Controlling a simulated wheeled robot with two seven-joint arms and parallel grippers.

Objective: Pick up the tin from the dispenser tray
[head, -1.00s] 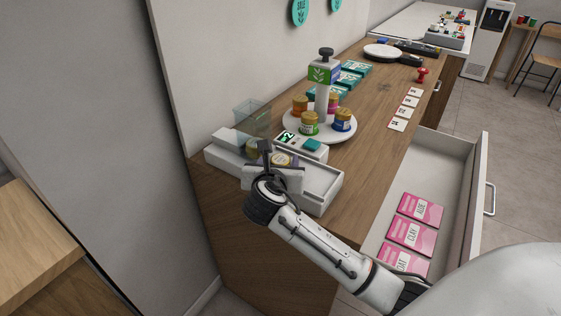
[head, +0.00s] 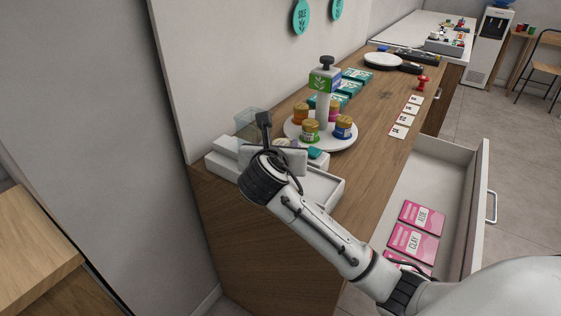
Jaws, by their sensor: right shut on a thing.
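My right gripper (head: 279,146) is above the white dispenser (head: 225,160) and its tray (head: 322,190), near the left end of the wooden counter. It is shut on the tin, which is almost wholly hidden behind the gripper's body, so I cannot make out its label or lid. The visible part of the tray is bare. My left gripper is not in view.
A round white turntable (head: 294,134) with several gold-lidded tins and a central post (head: 323,105) stands close behind the gripper. White cards (head: 404,120) and a red stamp (head: 422,82) lie further back. An open drawer (head: 448,180) holds pink packets (head: 407,240).

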